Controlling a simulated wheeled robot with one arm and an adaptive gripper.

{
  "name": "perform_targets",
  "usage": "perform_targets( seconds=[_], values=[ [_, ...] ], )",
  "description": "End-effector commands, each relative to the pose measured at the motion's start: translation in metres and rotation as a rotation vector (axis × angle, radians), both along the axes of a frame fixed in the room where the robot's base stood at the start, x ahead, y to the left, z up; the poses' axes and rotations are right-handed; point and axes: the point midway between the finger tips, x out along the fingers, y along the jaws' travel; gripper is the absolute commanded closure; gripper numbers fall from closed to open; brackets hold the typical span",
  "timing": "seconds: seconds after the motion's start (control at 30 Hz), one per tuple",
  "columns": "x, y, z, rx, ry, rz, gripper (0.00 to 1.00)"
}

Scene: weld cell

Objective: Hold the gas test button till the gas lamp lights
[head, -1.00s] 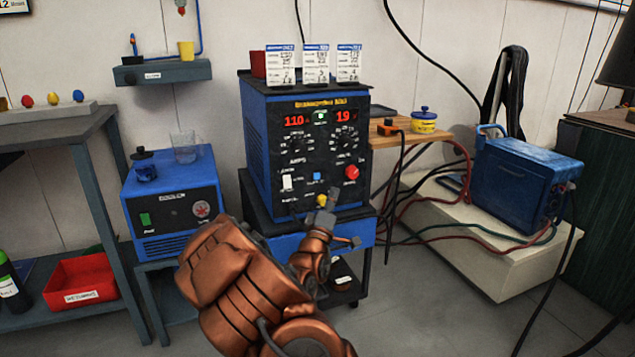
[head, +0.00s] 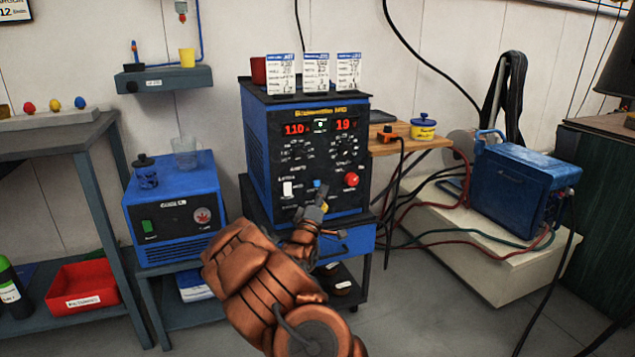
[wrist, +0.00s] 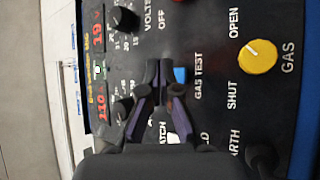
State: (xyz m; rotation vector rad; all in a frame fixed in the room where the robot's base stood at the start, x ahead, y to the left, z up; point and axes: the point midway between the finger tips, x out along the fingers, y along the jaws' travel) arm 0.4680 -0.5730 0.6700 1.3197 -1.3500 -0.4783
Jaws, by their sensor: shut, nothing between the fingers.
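The blue welding machine (head: 258,150) has a black front panel with red readouts of 110 and 19. The blue gas test button (head: 317,183) is low on the panel; it also shows in the wrist view (wrist: 180,75) beside the "GAS TEST" label. My gripper (wrist: 160,70) is shut and empty, its tips just left of the button in that view. I cannot tell whether they touch the panel. In the head view my gripper (head: 319,195) is just below the button and partly covers the yellow gas knob (head: 325,208). A small green-and-white indicator (head: 320,125) sits between the readouts.
A red knob (head: 351,179) and a white switch (head: 287,188) flank the button. Three white cards (head: 315,72) and a red cup (head: 259,70) stand on the machine. A blue unit (head: 172,215) is at left, and cables hang at right.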

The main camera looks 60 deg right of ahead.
Motion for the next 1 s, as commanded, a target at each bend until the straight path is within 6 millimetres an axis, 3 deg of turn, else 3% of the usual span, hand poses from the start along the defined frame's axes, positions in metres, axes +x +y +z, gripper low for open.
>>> perform_targets(
  seconds=[0.23,1.0],
  values=[
    [0.0094,-0.0064,0.0021,-0.001,-0.004,0.000,1.00],
    [0.0097,-0.0068,0.0011,-0.001,-0.003,-0.001,1.00]
  ],
)
